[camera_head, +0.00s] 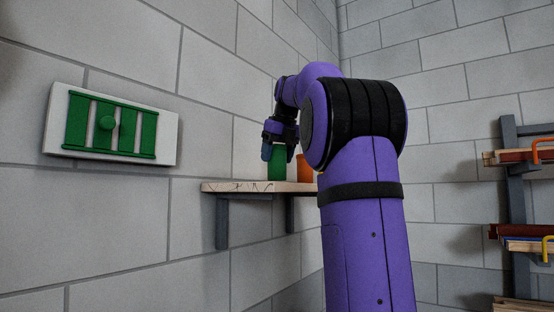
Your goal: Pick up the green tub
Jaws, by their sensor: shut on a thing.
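The green tub (277,166) is on or just above the wall shelf (235,187), near its middle; I cannot tell whether its base touches the board. My gripper (272,148) points down at the tub's upper part and is shut on it. The gripper covers part of the tub's top and left side. My purple arm rises in front and hides the right end of the shelf.
An orange tub (305,168) stands close to the right of the green tub, partly behind my arm. A grey rack (514,190) holding battens stands at the right.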

